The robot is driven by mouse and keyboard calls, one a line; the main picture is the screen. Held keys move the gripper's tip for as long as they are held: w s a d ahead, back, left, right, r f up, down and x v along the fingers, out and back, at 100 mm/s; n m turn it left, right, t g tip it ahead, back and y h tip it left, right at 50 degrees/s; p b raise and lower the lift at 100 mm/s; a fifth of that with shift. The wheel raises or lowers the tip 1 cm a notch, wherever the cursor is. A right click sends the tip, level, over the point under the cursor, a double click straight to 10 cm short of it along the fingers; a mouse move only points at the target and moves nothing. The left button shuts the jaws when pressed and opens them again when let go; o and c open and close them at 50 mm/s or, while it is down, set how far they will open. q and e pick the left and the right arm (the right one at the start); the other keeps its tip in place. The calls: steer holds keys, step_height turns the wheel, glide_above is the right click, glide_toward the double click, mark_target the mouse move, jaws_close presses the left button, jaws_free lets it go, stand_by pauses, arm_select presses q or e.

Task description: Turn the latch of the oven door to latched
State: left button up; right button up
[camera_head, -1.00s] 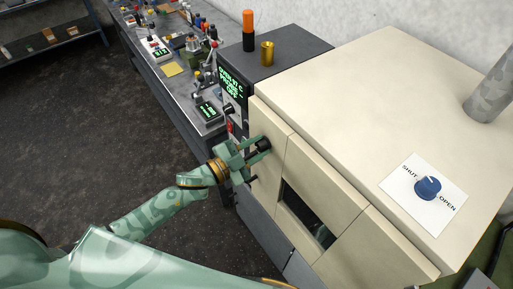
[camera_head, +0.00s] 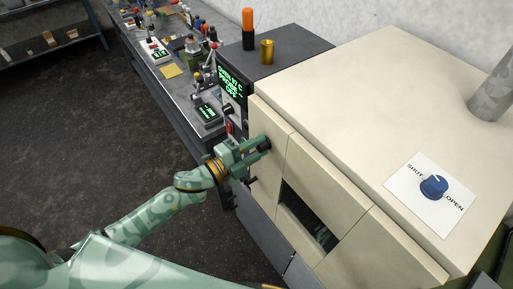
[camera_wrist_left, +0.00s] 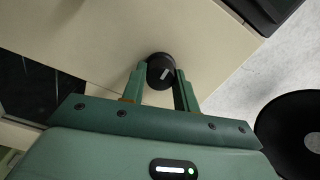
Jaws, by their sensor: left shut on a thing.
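The oven (camera_head: 340,90) is a cream box on the right, with a door that has a dark window (camera_head: 310,215). The latch (camera_wrist_left: 160,66) is a round black knob with a short pale mark, on a cream panel. My left gripper (camera_wrist_left: 161,76) has one finger on each side of the latch and is shut on it. In the head view, my left gripper (camera_head: 262,150) reaches the oven front from the left and its fingers mostly cover the latch. My right gripper is not in view.
A dark control unit with a green display (camera_head: 231,84) stands beside the oven, with an orange cylinder (camera_head: 248,28) and a brass cup (camera_head: 267,52) on top. A blue SHUT/OPEN knob (camera_head: 434,187) is on the oven top. A cluttered bench (camera_head: 182,88) runs behind.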

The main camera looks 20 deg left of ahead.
arm_select(q)
steer(key=shift+f, duration=0.1)
steer(key=o, duration=1)
steer(key=b+v, duration=0.3)
steer(key=v, duration=1.3)
steer(key=shift+s+a, duration=0.1)
steer(key=shift+s, duration=0.1)
